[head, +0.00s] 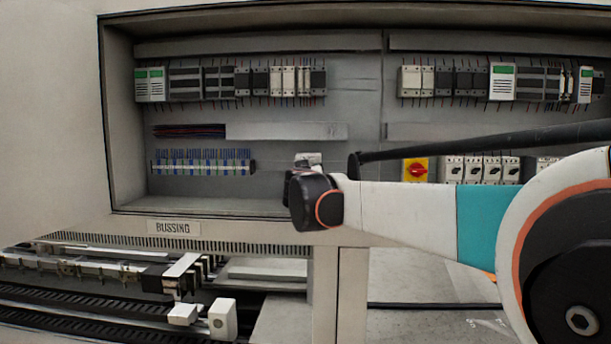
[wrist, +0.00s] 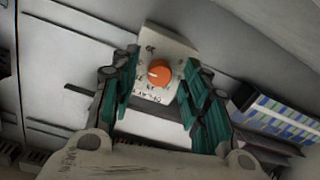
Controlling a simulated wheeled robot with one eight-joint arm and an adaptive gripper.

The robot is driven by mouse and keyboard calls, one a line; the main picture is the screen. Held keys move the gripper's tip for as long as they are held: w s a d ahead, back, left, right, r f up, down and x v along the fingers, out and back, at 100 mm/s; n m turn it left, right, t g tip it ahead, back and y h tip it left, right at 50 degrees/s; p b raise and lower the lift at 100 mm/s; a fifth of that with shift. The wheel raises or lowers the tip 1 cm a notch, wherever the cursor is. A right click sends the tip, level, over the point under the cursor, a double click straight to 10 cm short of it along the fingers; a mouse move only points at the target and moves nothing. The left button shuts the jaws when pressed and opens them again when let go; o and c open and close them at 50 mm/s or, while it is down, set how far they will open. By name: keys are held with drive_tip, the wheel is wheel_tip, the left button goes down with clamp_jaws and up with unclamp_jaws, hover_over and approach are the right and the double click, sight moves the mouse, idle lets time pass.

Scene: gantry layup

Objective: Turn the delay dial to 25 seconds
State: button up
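The delay dial (wrist: 158,73) is an orange round knob on a pale label plate (wrist: 178,48) in the wrist view, with small marks and lettering around it. The dial's setting is too small and blurred to read. My gripper (wrist: 160,90) is open, with one green-padded finger on each side of the dial. The fingers look apart from the knob. In the head view my wrist (head: 316,201) is in front of the cabinet, and the dial is hidden there; a small pale piece (head: 308,160) shows just above the wrist.
The open cabinet (head: 250,207) holds rows of modules (head: 250,82) above. A blue-and-white terminal strip (head: 203,162) is left of my wrist and also shows at the right of the wrist view (wrist: 290,117). A red rotary switch on a yellow plate (head: 415,169) and breakers (head: 480,168) are to the right.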

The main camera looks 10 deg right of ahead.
drive_tip(key=v, duration=1.2)
drive_tip(key=shift+s, duration=0.15)
drive_tip(key=s+d+f+g+b, duration=0.25)
drive_tip(key=s+f+b, duration=0.35)
drive_tip(key=f, duration=0.5)
drive_tip(key=s+d+f+m+g+b, duration=0.1)
drive_tip(key=s+d+f+b, duration=0.35)
drive_tip(key=f, duration=0.65)
drive_tip(key=s+d+f+g+b, duration=0.2)
drive_tip(key=s+f+b, duration=0.45)
drive_tip(key=f, duration=0.35)
drive_tip(key=s+a+f+g+y+b, duration=0.1)
drive_tip(key=s+f+b, duration=0.3)
drive_tip(key=f, duration=0.6)
drive_tip(key=s+a+f+n+g+y+b, duration=0.1)
drive_tip(key=s+a+f+g+y+b, duration=0.1)
drive_tip(key=s+f, duration=0.6)
drive_tip(key=s+a+f+g+y+b, duration=0.1)
drive_tip(key=s+a+f+b, duration=0.2)
drive_tip(key=f, duration=0.9)
drive_tip(key=s+b, duration=0.3)
drive_tip(key=b, duration=0.1)
drive_tip(key=shift+f+n+y, duration=0.4)
